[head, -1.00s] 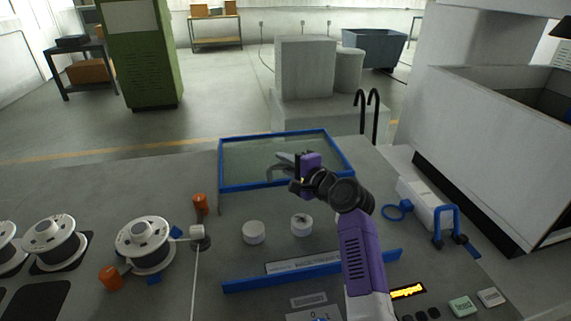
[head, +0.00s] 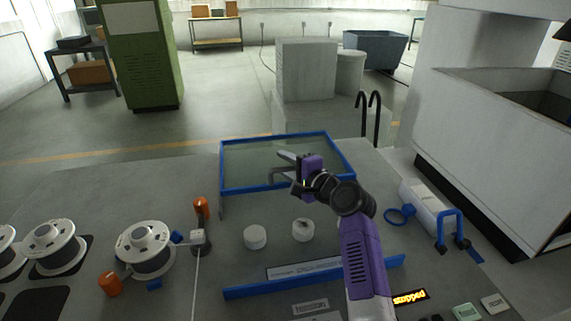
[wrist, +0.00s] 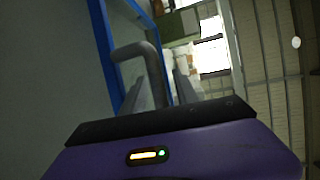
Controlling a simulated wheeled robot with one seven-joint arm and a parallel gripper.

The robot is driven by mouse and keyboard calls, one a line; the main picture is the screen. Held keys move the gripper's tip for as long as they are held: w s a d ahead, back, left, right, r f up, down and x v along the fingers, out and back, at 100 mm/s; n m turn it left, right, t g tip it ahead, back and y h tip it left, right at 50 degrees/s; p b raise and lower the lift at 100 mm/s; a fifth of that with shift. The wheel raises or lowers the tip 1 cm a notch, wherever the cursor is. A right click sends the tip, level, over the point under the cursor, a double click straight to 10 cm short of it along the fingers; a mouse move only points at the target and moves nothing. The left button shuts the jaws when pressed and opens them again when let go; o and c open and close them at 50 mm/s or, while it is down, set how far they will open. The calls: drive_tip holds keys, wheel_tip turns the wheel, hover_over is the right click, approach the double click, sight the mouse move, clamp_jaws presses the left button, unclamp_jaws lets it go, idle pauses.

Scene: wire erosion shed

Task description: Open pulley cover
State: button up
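The pulley cover (head: 245,160) is a clear panel in a blue frame, at the middle of the head view behind two white pulleys (head: 303,230) (head: 255,237). It appears raised and tilted, with the pulleys uncovered in front of it. A bent grey handle (wrist: 135,50) on the cover shows in the wrist view. My gripper (head: 285,165) is at the handle, in front of the cover. Its fingers (wrist: 165,88) lie alongside the handle, which runs into the space between them. Whether they are closed on it is unclear.
A blue bar (head: 250,290) runs across the panel in front of the pulleys. A white unit with a blue handle (head: 450,230) and a large tank (head: 495,160) stand at right. A display (head: 409,298) reads "stopped".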

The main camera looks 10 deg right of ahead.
drive_tip(key=p+v, duration=0.4)
drive_tip(key=v, duration=0.3)
drive_tip(key=shift+s+p, duration=0.2)
drive_tip(key=shift+p, duration=0.15)
drive_tip(key=shift+d, duration=0.15)
